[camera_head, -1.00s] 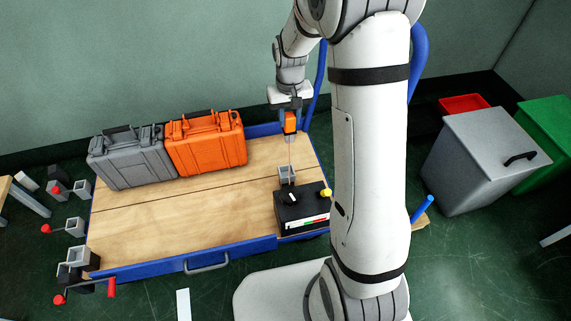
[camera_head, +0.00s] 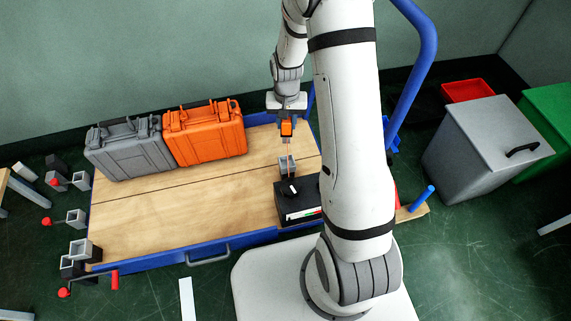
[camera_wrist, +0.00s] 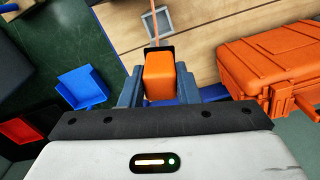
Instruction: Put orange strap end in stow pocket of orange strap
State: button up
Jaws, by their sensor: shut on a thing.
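The orange strap end (camera_head: 286,128) is a small orange block held between the jaws of my gripper (camera_head: 287,122). In the wrist view, the orange strap end (camera_wrist: 159,77) sits between the two fingers of my gripper (camera_wrist: 158,90), with a dark piece at its far side. A thin orange strap (camera_head: 289,148) runs from it down toward a black box (camera_head: 297,202) on the cart. A grey, open-topped square pocket (camera_head: 286,165) stands at the back of this box, below my gripper. It also shows in the wrist view (camera_wrist: 131,17). The strap end is above and apart from it.
A grey case (camera_head: 130,150) and an orange case (camera_head: 205,135) stand at the back left of the wooden cart top (camera_head: 160,215). The cart's middle is clear. A grey bin (camera_head: 485,155) stands right. My arm hides part of the black box.

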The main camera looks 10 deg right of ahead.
jog(key=shift+m, duration=0.7)
jog(key=f+b, duration=0.1)
jog(key=f, duration=0.3)
jog(key=s+f+b, duration=0.1)
jog(key=f, duration=0.4)
jog(key=f+b, duration=0.1)
jog(key=f, duration=0.3)
jog(key=shift+s+f, duration=0.15)
jog(key=shift+f, duration=0.15)
jog(key=shift+r, duration=0.1)
jog(key=o, duration=0.6)
jog(key=shift+b, duration=0.3)
jog(key=o, duration=0.5)
